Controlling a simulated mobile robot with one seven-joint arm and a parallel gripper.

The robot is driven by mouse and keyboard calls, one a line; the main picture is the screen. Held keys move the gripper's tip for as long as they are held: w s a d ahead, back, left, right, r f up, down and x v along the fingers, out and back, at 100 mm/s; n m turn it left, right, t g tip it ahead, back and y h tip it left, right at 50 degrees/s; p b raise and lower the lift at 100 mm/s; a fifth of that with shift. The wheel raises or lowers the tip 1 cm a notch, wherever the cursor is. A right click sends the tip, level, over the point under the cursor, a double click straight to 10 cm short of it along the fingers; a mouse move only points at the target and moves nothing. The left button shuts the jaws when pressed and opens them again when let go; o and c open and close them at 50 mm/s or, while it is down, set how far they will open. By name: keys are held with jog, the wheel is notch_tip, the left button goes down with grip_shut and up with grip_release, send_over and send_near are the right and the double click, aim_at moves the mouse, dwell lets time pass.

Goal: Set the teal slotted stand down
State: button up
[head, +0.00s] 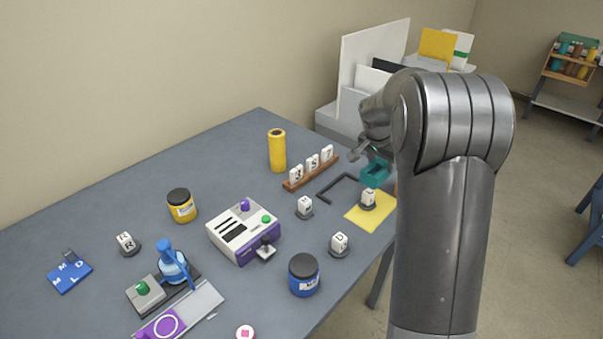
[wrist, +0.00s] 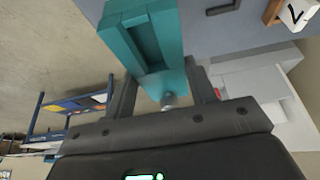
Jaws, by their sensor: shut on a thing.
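The teal slotted stand (head: 375,174) is held in my gripper (head: 366,158) at the right side of the table, close to the table's right edge. In the head view it shows just behind the yellow mat (head: 356,217) and beside a black angular outline (head: 337,187). In the wrist view the stand (wrist: 148,38) sits between the two dark fingers of my gripper (wrist: 160,85), its long slot showing. It appears to be above the table; the exact gap under it cannot be told. My arm hides part of the table's right edge.
A wooden rack with numbered tiles (head: 308,168) and a yellow cylinder (head: 277,150) stand behind the outline. A lettered tile on a round base (head: 368,199) stands on the mat; others (head: 304,207) (head: 339,243) are nearby. A blue jar (head: 304,275) stands in front.

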jog(key=w+a+n+t+y, duration=0.1)
jog(key=w+a+n+y, duration=0.2)
jog(key=a+n, duration=0.8)
jog(key=w+a+n+y, duration=0.2)
jog(key=w+a, duration=0.1)
jog(key=a, duration=1.5)
jog(key=a+f, duration=0.2)
jog(key=a, duration=0.2)
jog(key=w+a+f, duration=0.1)
jog(key=a+f, duration=0.1)
jog(key=a, duration=0.2)
jog(key=a+f, duration=0.2)
jog(key=a, duration=0.2)
jog(key=shift+w+f, duration=0.35)
jog(key=shift+w, duration=0.05)
jog(key=shift+f, duration=2)
jog(key=o, duration=1.2)
jog(key=shift+f, duration=0.15)
jog(key=shift+o, duration=0.2)
